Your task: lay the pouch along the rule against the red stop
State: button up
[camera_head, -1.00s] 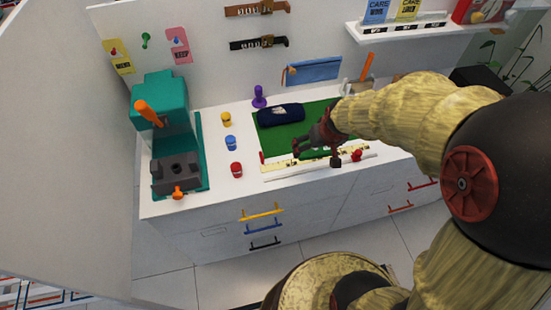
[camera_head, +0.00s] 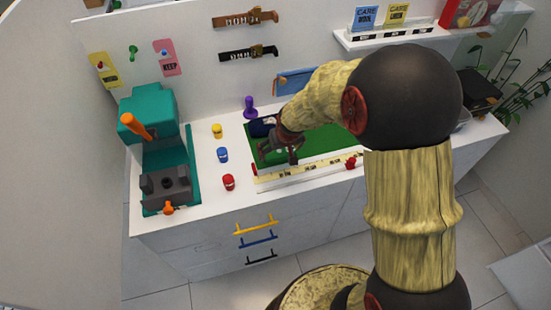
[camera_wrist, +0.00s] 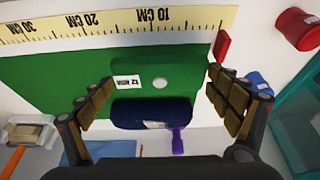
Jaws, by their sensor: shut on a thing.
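My gripper (camera_wrist: 160,76) is shut on a green pouch (camera_wrist: 180,68), with its fingers spread across the pouch's length at the two ends. The pouch has a white label and a pale round button. In the wrist view it is over the green mat (camera_wrist: 45,85), beside the yellow rule (camera_wrist: 120,22) and apart from it. The red stop (camera_wrist: 221,46) stands at the rule's end, near my right finger. In the head view my gripper (camera_head: 281,150) is over the mat's left part, behind the rule (camera_head: 300,172); the pouch is hard to make out there. Its height above the mat is unclear.
A dark blue case (camera_wrist: 150,113) lies on the mat behind the pouch, near a purple stamp (camera_head: 249,106). Yellow, blue and red cups (camera_head: 229,182) stand left of the mat. A teal machine (camera_head: 150,115) stands farther left. A red knob (camera_head: 351,162) is by the rule's right part.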

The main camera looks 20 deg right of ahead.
aim_at(276, 156)
jog(key=shift+w+a+f, duration=0.25)
jog(key=shift+w+f, duration=0.15)
jog(key=shift+f, duration=0.15)
jog(key=shift+w+a+f, duration=0.25)
jog(key=shift+w+f, duration=0.1)
jog(key=shift+f, duration=0.2)
jog(key=shift+w+f+b, duration=0.1)
jog(key=shift+f+b, duration=0.45)
jog(key=shift+f, duration=0.95)
jog(key=shift+f, duration=0.15)
jog(key=o, duration=0.9)
